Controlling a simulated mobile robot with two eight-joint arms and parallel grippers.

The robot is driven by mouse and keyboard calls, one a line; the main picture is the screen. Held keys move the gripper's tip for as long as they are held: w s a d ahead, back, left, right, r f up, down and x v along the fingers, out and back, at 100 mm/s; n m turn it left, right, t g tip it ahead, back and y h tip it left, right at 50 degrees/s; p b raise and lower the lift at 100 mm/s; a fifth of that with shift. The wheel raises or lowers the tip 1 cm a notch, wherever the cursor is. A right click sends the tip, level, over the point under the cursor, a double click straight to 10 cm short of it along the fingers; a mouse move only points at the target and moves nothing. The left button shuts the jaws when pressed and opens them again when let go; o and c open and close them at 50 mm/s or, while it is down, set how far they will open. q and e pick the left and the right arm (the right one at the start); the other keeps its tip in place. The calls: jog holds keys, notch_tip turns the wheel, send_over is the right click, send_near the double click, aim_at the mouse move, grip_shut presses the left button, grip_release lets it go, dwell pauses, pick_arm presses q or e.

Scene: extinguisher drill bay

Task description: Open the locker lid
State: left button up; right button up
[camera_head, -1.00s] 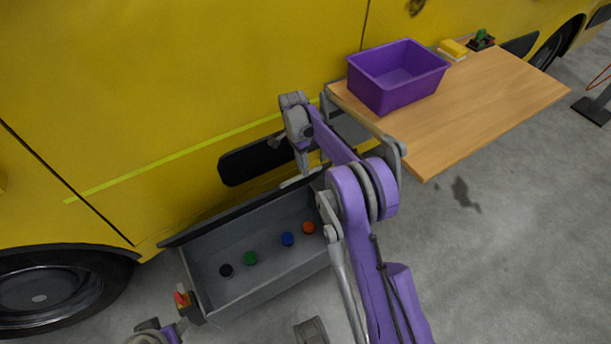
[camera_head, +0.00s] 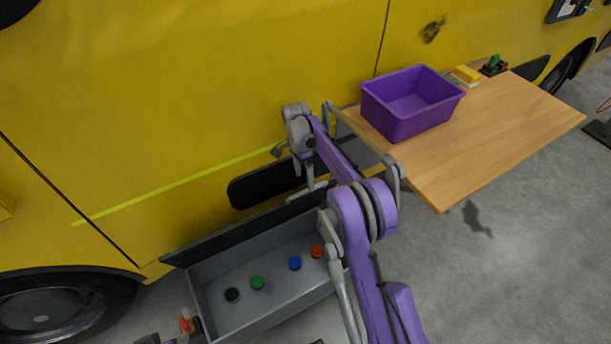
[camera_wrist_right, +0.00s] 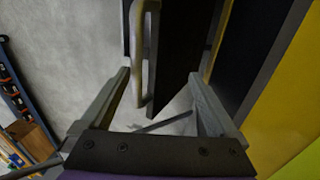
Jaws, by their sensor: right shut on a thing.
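The locker (camera_head: 259,317) is a grey open box low beside the yellow vehicle. Its dark lid (camera_head: 228,238) stands raised along the back edge, and the inside shows. My right gripper (camera_head: 309,178) is at the right part of the lid, partly hidden by its own arm. In the right wrist view, a pale bar handle (camera_wrist_right: 146,90) and the dark lid panel (camera_wrist_right: 175,50) lie between its fingers (camera_wrist_right: 160,78); it is shut on the handle.
Black (camera_head: 232,295), green (camera_head: 257,283), blue (camera_head: 295,263) and orange (camera_head: 317,251) round pieces lie in the locker. A wooden table (camera_head: 490,150) at right holds a purple bin (camera_head: 405,125) and a yellow block (camera_head: 466,74).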

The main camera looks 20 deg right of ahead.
jog(key=shift+o, duration=0.5)
jog(key=shift+w+a+f, duration=0.3)
jog(key=shift+w+f, duration=0.1)
jog(key=shift+f, duration=0.1)
jog(key=shift+r, duration=0.4)
jog(key=shift+c, duration=0.6)
pick_arm(q)
jog(key=shift+w+r+p, duration=0.4)
jog(key=shift+r+p, duration=0.4)
jog(key=shift+p, duration=0.05)
pick_arm(e)
notch_tip(320, 180, up, 11)
jog(key=w, duration=0.1)
jog(key=shift+w+d, duration=0.15)
jog(key=shift+w, duration=0.1)
jog(key=shift+f, duration=0.1)
